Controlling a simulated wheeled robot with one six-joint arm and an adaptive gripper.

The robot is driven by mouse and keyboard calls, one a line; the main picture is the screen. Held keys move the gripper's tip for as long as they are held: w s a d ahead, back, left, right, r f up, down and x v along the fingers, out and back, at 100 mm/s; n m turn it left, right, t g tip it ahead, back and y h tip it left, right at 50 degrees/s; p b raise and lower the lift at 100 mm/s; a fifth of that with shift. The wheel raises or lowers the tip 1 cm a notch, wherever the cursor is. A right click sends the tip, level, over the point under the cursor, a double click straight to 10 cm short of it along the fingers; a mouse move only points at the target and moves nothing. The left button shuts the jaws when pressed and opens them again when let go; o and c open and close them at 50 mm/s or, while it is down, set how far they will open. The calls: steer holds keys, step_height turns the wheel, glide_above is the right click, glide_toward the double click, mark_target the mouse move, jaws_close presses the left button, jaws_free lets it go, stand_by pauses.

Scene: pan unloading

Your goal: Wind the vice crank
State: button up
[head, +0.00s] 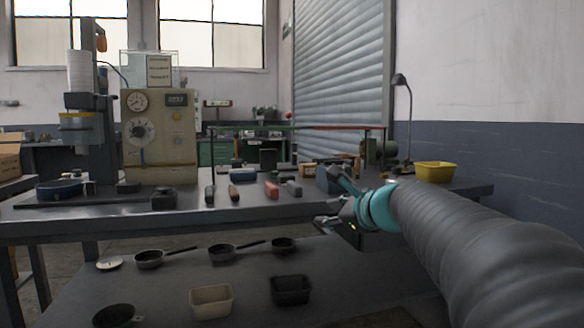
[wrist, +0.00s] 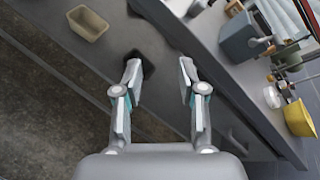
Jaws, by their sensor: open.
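A blue-grey block that looks like the vice (head: 328,179) sits near the front edge of the workbench, partly behind my arm in the head view. In the wrist view the vice (wrist: 239,37) is at the upper right, with a small rod-like part (wrist: 262,41) on its side that may be the crank; its exact shape is too small to tell. My gripper (head: 335,220) is in front of the bench edge, to the front of the vice and apart from it. In the wrist view my gripper (wrist: 158,73) is open, with nothing between its fingers.
The workbench (head: 285,212) carries several hand tools and a yellow bin (head: 433,172) at the right. The lower surface holds several pans, a beige bin (head: 212,303) and a black bin (head: 290,291). A tall test machine (head: 158,125) stands at the left.

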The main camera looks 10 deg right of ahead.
mark_target(354, 164)
steer(key=w+d+r+m+t+h, duration=0.2)
steer(key=w+d+r+m, duration=0.15)
steer(key=d+m, duration=0.3)
steer(key=w+d+r+m+t+h, duration=0.1)
steer(key=w+d+r+m+t, duration=0.15)
steer(key=d+r+m, duration=0.4)
steer(key=shift+n+g, duration=0.25)
steer(key=shift+n, duration=0.45)
steer(key=w, duration=0.4)
steer(key=w+f+p, duration=0.1)
steer(key=w, duration=0.4)
steer(key=w+d+f+p, duration=0.1)
steer(key=w, duration=0.4)
steer(key=shift+w+f, duration=0.15)
steer(key=shift+f, duration=0.1)
jaws_close()
